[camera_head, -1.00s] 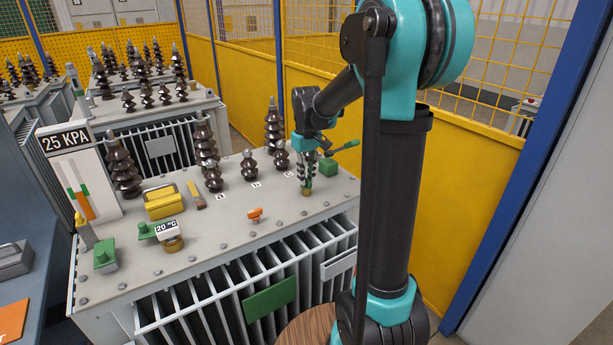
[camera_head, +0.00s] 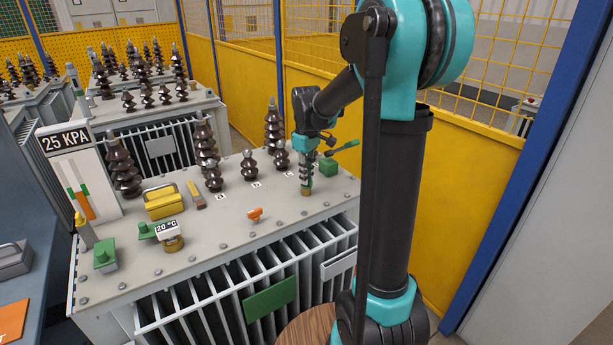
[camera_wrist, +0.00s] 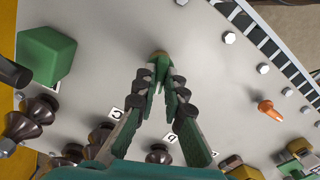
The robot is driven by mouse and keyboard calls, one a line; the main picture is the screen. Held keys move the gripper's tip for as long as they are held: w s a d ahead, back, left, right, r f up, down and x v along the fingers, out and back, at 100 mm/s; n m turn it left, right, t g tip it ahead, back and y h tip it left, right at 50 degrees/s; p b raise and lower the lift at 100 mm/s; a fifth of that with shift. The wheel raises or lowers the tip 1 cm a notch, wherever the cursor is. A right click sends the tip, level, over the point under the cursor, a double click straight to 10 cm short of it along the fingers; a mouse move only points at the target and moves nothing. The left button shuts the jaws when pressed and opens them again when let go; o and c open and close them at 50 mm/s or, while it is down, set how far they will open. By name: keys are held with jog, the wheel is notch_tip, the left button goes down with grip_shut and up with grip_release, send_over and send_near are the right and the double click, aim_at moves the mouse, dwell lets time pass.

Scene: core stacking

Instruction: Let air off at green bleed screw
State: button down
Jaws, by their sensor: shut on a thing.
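The green bleed screw (camera_wrist: 162,70) stands upright on the grey tank lid, on a brass base that shows in the head view (camera_head: 306,192). My gripper (camera_head: 305,184) points down over it near the lid's right end. In the wrist view my gripper (camera_wrist: 162,83) has its fingertips together around the screw, shut on it. The fingers hide most of the screw in the head view. The pressure display (camera_head: 66,140) at the lid's left end reads 25 KPA, with green and orange bars below.
A green block (camera_head: 328,168) with a lever stands just right of my gripper. Dark ribbed bushings (camera_head: 273,130) stand behind it. A yellow fence is behind.

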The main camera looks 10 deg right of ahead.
jog(key=n, duration=0.6)
jog(key=shift+n, duration=0.3)
dwell(0.5)
jog(key=c, duration=1.6)
grip_release()
jog(key=shift+r, duration=0.1)
notch_tip(320, 180, up, 12)
